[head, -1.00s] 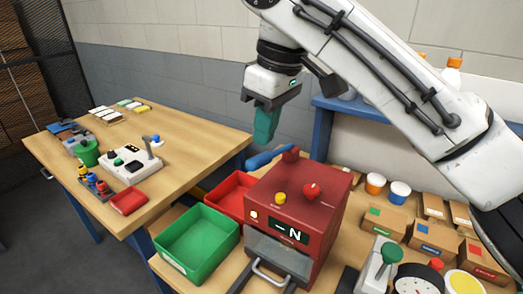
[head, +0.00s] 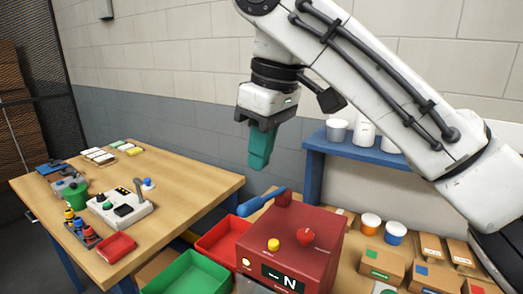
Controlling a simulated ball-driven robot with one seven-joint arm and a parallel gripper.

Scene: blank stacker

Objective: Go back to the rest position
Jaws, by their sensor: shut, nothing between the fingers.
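My gripper (head: 259,164) hangs in the upper middle of the head view, pointing down. Its teal fingers are together with nothing between them. It is in the air above and behind the red machine (head: 316,240), apart from it. The machine has a yellow knob, a red knob, a blue-handled lever and a dark display with the letter N; its lower front is cut off by the picture's bottom edge.
A green bin (head: 183,276) and a red bin (head: 216,240) stand left of the machine. The left table (head: 150,185) bears a white control box (head: 120,208) and small parts. A blue shelf (head: 358,152) with white containers and several cardboard boxes (head: 383,262) are at right.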

